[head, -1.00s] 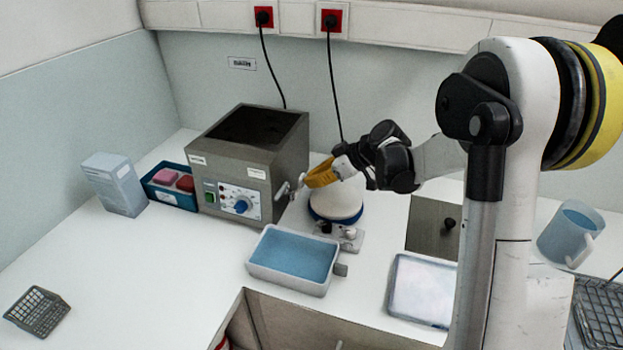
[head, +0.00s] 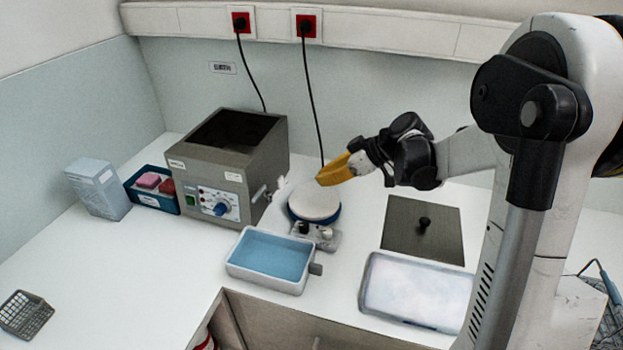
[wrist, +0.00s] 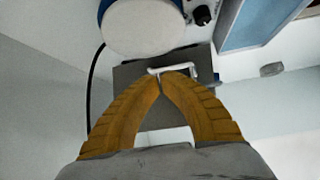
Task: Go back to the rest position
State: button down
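My gripper (head: 325,181) is above the white round plate of the stirrer (head: 315,200), to the right of the grey bath's tap (head: 266,192). Its yellow fingers meet at the tips in the wrist view (wrist: 161,80), with nothing visible between them. In the wrist view the tap's pale handle (wrist: 190,70) shows just beyond the fingertips, apparently apart from them. The grey bath (head: 222,165) stands at the back with its top open.
A white tray of blue liquid (head: 235,272) stands before the stirrer. A dark lid (head: 400,240) and a pale tray (head: 420,291) lie right. A blue box (head: 137,197), a carton (head: 97,188) and a small rack (head: 26,314) are left.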

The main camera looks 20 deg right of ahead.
jog(key=s+a+r+m+h, duration=0.1)
jog(key=s+m+h, duration=0.1)
jog(key=s, duration=0.6)
jog(key=s+a+r+m+h, duration=0.1)
jog(key=s+r+m+h, duration=0.1)
jog(key=s, duration=0.7)
jog(key=s+a+r+m+t+h, duration=0.1)
jog(key=s+m+h, duration=0.2)
jog(key=s+m, duration=0.3)
jog(key=s, duration=0.3)
jog(key=shift+r+b, duration=0.3)
